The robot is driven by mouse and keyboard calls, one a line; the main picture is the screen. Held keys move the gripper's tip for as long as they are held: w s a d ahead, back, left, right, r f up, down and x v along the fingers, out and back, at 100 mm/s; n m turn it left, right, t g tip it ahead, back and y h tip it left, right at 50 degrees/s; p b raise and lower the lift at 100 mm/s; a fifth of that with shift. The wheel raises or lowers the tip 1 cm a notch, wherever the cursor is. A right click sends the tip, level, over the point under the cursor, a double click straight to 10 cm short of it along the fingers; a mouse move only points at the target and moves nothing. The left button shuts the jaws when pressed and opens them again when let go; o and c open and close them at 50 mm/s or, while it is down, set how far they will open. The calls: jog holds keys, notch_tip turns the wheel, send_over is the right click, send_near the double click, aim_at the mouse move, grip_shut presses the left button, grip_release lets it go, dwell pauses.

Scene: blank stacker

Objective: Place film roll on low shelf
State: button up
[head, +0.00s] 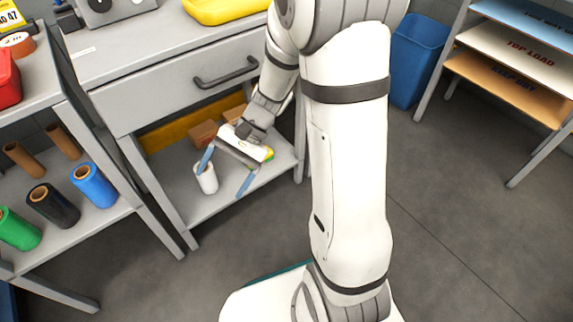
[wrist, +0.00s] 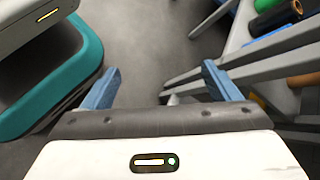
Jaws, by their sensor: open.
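A white film roll (head: 207,181) stands upright on the low grey shelf (head: 228,192) under the drawer, near the shelf's front. My gripper (head: 219,184) is at the shelf with its two blue fingers apart and nothing between them. In the head view the left finger overlaps the upper part of the roll; I cannot tell whether they touch. The right finger is to the right of the roll, over the shelf's front part. In the wrist view the open fingers (wrist: 160,70) frame grey floor and metal frame bars, and the white roll does not show.
Green (head: 17,229), black (head: 53,205), blue (head: 93,185) and brown rolls stand on the neighbouring left shelf. Cardboard boxes (head: 205,134) sit behind my gripper. The closed drawer (head: 180,82) is above. Table legs flank the shelf; the floor in front is clear.

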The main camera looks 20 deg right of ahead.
jog(key=s+d+r+n+t+h, duration=0.2)
jog(key=s+d+r+n+h, duration=0.1)
jog(key=d, duration=0.3)
jog(key=s+d+r+n+t+h, duration=0.2)
jog(key=s+d+r+n+h, duration=0.1)
jog(key=s+d+r+h, duration=0.1)
jog(key=shift+s+d+n+t+h, duration=0.3)
jog(key=shift+s+d+t+h, duration=0.15)
jog(key=shift+d+h, duration=0.5)
jog(key=shift+r, duration=0.1)
